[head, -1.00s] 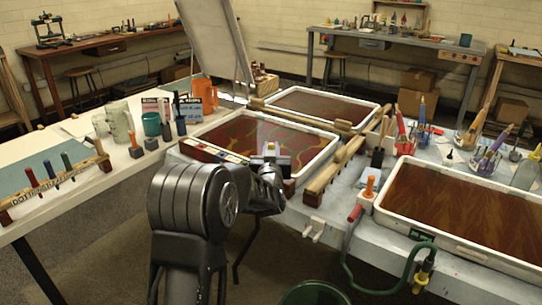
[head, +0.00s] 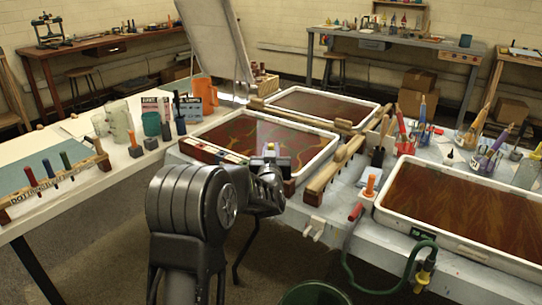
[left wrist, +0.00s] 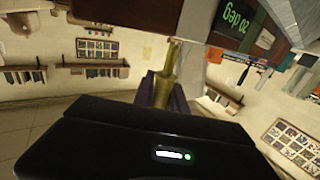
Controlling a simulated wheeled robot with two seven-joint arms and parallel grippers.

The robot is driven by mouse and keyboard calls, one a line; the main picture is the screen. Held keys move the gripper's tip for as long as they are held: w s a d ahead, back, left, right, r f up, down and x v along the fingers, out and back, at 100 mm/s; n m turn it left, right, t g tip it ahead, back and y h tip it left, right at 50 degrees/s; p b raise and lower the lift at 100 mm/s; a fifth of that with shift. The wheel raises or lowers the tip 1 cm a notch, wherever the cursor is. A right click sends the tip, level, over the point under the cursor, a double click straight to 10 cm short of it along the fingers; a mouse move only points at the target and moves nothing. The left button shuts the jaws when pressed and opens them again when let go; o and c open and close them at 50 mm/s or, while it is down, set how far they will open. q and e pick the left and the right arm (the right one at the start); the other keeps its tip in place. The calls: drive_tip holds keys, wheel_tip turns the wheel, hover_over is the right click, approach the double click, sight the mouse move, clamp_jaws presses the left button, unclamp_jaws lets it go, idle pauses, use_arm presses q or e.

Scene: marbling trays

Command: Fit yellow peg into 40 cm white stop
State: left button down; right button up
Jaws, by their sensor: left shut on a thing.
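My left gripper (left wrist: 160,92) is shut on the yellow peg (left wrist: 170,62), which looks brass-coloured and stands between the fingers in the left wrist view. The peg's far end is at or close to the edge of a brown wooden part; I cannot tell whether it touches or has entered anything. In the head view the gripper (head: 270,155) is at the front right of the middle tray, by the right end of a rail (head: 205,150) with red and white blocks. I cannot tell which block is the 40 cm white stop. My right gripper is not in view.
The middle tray (head: 331,150) holds dark marbled liquid. A green numeric display (left wrist: 235,20) is close beside the gripper.

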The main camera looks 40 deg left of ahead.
use_arm(q)
drive_tip(key=shift+f+b, duration=1.6)
drive_tip(key=shift+f, duration=0.25)
drive_tip(key=shift+r, duration=0.1)
drive_tip(key=c, duration=1.3)
unclamp_jaws()
drive_tip(key=v, duration=0.8)
drive_tip(key=shift+w+p, duration=0.1)
drive_tip(key=shift+p, duration=0.3)
